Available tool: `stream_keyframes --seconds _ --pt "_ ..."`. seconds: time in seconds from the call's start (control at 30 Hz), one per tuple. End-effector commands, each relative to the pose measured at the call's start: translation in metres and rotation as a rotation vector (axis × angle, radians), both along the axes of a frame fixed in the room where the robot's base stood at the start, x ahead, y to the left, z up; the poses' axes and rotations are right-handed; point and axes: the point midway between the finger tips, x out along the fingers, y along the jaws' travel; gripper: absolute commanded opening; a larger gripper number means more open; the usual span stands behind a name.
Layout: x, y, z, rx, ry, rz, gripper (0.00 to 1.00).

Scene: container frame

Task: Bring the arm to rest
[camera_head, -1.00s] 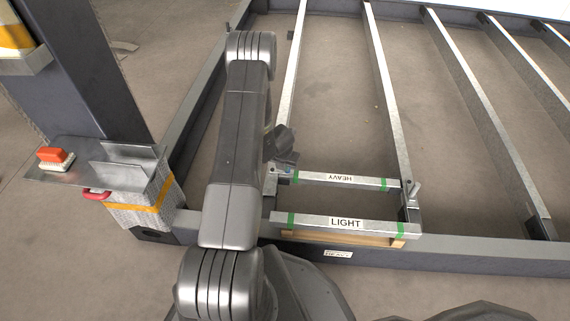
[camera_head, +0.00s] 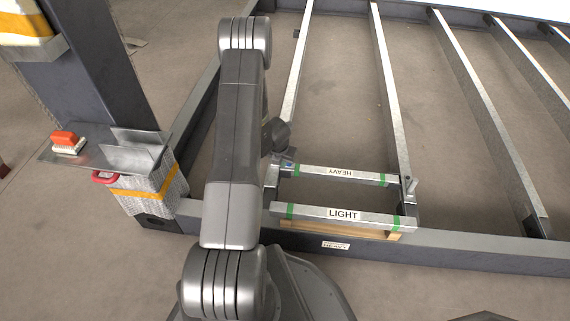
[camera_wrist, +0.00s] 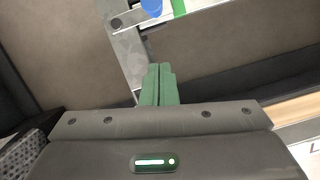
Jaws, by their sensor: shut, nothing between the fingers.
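My arm reaches up and away over the left part of the container frame in the head view. Its gripper is largely hidden behind the arm links there. In the wrist view my gripper (camera_wrist: 158,84) shows its two green fingers pressed together, with nothing between them. The fingers point toward a metal bracket (camera_wrist: 127,45) on the frame; I cannot tell whether they touch it. A bar marked LIGHT (camera_head: 380,219) and a bar marked HEAVY (camera_head: 312,170), both with green bands, lie across the frame to the right of my arm.
A metal shelf (camera_head: 85,155) with an orange-handled brush (camera_head: 66,142) stands at the left, by a dark post (camera_head: 85,70). A red ring (camera_head: 104,177) hangs below it. Long metal beams (camera_head: 390,90) run across the frame, with open floor between them.

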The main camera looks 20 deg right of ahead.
Motion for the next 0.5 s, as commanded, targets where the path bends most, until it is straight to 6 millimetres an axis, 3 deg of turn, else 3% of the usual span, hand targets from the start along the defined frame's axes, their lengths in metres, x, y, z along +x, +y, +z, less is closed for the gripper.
stream_keyframes --seconds 0.03,0.2,0.5 --pt "-0.001 0.001 0.015 -0.001 -0.001 0.0 0.0" --pt "-0.007 0.006 0.041 0.0 0.0 0.001 0.0" --pt "-0.01 0.009 0.055 0.001 0.001 0.001 0.0"
